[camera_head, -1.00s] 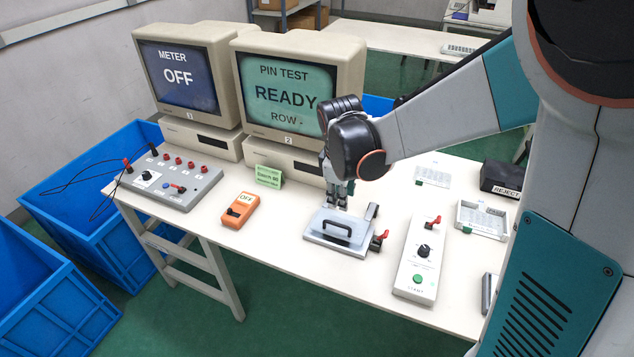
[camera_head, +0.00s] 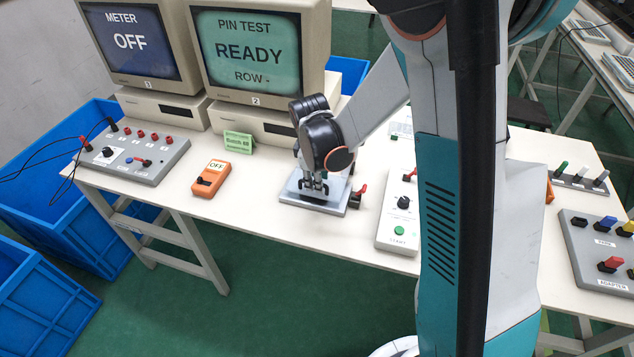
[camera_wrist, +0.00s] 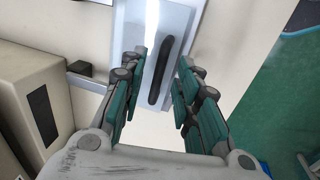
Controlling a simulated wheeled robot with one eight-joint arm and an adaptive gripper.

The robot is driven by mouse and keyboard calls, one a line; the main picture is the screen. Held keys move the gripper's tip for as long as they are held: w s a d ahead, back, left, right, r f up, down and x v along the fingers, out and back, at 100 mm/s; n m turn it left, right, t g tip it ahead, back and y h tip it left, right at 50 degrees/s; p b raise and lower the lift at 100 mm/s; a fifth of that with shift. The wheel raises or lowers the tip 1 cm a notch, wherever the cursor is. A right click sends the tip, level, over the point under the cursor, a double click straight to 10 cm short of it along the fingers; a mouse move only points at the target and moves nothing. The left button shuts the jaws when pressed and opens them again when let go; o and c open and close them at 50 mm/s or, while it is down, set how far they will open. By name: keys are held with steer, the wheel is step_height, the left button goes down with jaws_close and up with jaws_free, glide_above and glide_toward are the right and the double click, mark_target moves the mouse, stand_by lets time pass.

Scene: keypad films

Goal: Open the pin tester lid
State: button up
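The pin tester (camera_head: 335,206) is a flat grey box on the white table, with a red lever on its right side. Its pale lid (camera_wrist: 180,18) lies flat and closed. The lid's black bar handle (camera_wrist: 158,75) runs lengthwise between my fingers in the wrist view. My gripper (camera_wrist: 161,58) is open, with a finger on each side of the handle and visible gaps. In the head view my gripper (camera_head: 313,186) points down over the lid and hides most of the handle. I cannot tell exactly how far the fingertips are above the lid.
The READY monitor (camera_head: 248,52) stands behind the tester, with a green card (camera_head: 238,142) before it. An orange meter (camera_head: 211,178) lies to the left. A control box (camera_head: 398,215) with a green button stands close on the right. My arm hides part of the table.

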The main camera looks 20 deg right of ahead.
steer(key=shift+f, duration=0.3)
jaws_close()
steer(key=shift+r, duration=0.15)
